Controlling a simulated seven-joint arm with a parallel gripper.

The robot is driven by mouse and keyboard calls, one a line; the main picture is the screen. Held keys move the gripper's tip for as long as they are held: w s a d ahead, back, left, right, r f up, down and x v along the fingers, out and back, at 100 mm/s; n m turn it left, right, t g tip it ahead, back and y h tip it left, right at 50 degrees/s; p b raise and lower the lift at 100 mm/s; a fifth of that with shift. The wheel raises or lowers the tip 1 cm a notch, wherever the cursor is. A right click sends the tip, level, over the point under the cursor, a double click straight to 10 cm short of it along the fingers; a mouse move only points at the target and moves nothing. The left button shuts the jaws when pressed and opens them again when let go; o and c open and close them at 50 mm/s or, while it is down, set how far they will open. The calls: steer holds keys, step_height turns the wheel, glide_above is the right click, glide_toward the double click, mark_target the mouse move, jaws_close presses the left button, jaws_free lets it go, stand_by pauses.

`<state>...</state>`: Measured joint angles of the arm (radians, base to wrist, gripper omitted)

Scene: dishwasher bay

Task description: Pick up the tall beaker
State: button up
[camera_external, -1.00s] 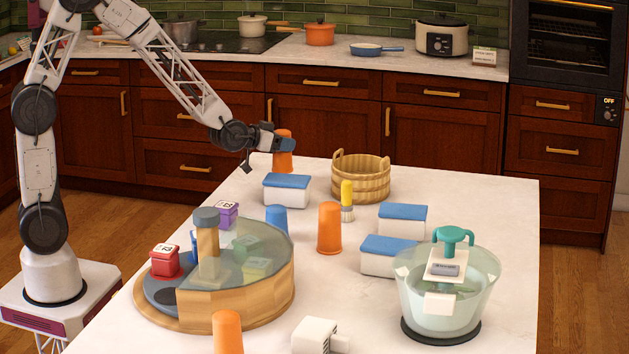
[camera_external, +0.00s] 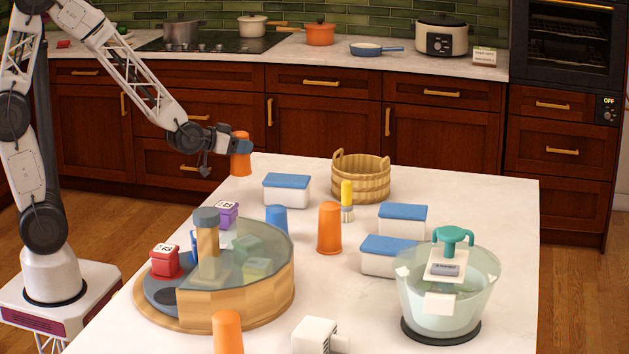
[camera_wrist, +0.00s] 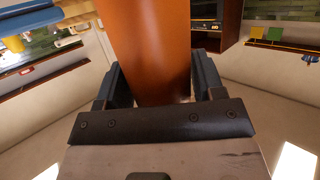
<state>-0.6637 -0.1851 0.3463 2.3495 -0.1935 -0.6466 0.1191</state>
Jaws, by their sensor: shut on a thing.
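My gripper (camera_external: 240,146) is shut on an orange tall beaker (camera_external: 240,162) at the far left edge of the island, in the external view. The beaker is upright and looks to be held above the counter level. In the wrist view the orange beaker (camera_wrist: 158,50) fills the middle between the two blue finger pads of my gripper (camera_wrist: 160,85). Another orange beaker (camera_external: 329,228) stands upside down mid-counter, and one more orange beaker (camera_external: 227,332) is at the front.
A round turntable with a wooden wall (camera_external: 240,297) holds small boxes at the left. A wicker basket (camera_external: 361,182), blue-lidded containers (camera_external: 287,188), a yellow-handled brush (camera_external: 347,195) and a clear bowl (camera_external: 445,300) stand on the counter. A white block (camera_external: 312,335) lies in front.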

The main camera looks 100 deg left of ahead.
steer(key=shift+s+d+r, duration=0.1)
steer(key=shift+s+d, duration=0.15)
steer(key=shift+s, duration=0.05)
steer(key=shift+r, duration=0.1)
stand_by(0.6)
step_height(320, 180, up, 14)
steer(key=w+a+r+n+g+y, duration=0.1)
steer(key=w+a, duration=0.2)
steer(key=w, duration=0.6)
steer(key=w+a+r, duration=0.2)
steer(key=w, duration=0.6)
steer(key=w+a+f+n+g+y, duration=0.1)
steer(key=w+f+n+g, duration=0.15)
steer(key=w, duration=1.55)
steer(key=shift+m+t, duration=0.45)
steer(key=shift+s+f, duration=0.15)
steer(key=shift+f, duration=1.25)
steer(key=shift+s+f, duration=0.15)
steer(key=shift+f, duration=1.25)
steer(key=shift+f, duration=0.1)
